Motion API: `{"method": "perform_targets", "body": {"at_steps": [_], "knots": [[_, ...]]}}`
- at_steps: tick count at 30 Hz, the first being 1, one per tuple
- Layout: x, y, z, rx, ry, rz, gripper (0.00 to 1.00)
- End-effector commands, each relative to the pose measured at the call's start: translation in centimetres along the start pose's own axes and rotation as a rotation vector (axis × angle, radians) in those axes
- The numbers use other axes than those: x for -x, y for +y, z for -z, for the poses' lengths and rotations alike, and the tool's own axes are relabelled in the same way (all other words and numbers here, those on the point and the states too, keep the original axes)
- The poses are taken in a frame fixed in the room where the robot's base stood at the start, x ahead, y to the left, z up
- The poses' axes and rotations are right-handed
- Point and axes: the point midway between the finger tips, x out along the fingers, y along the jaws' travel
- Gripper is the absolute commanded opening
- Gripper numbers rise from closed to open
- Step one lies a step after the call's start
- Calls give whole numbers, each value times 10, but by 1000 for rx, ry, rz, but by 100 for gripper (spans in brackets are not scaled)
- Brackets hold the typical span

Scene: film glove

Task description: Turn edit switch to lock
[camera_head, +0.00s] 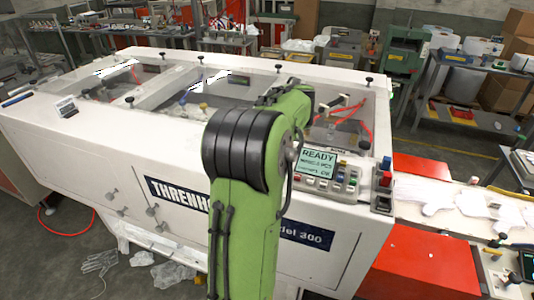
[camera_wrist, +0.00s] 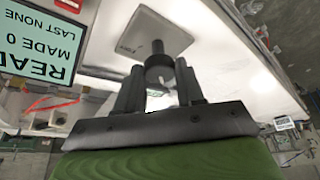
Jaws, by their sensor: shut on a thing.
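In the wrist view, a dark round switch knob (camera_wrist: 159,69) stands on a square metal plate (camera_wrist: 150,28) fixed to the white machine. The plate carries small lettering that I cannot read clearly. My gripper (camera_wrist: 160,80) has its two black fingers at either side of the knob and is shut on it. The knob's pointer direction is not clear. In the head view, my green arm hides the switch and my gripper.
The white machine (camera_head: 180,225) has a display (camera_head: 318,163) reading READY, with a row of coloured buttons (camera_head: 325,186) below it. The display also shows upside down in the wrist view (camera_wrist: 40,40). A red-and-black switch box (camera_head: 383,185) stands to its right.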

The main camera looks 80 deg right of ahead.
Motion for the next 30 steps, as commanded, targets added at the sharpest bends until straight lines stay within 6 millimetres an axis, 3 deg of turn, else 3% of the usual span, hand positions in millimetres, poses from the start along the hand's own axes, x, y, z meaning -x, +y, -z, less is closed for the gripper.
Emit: {"method": "perform_targets", "body": {"at_steps": [6,7,12,22,26,30], "knots": [[0,0,0,2,1,0,7],[0,0,0,2,1,0,41],[0,0,0,1,0,0,63],[9,0,1,0,4,-2,63],[39,1,2,0,6,-4,63],[81,1,2,-1,4,-4,63]]}}
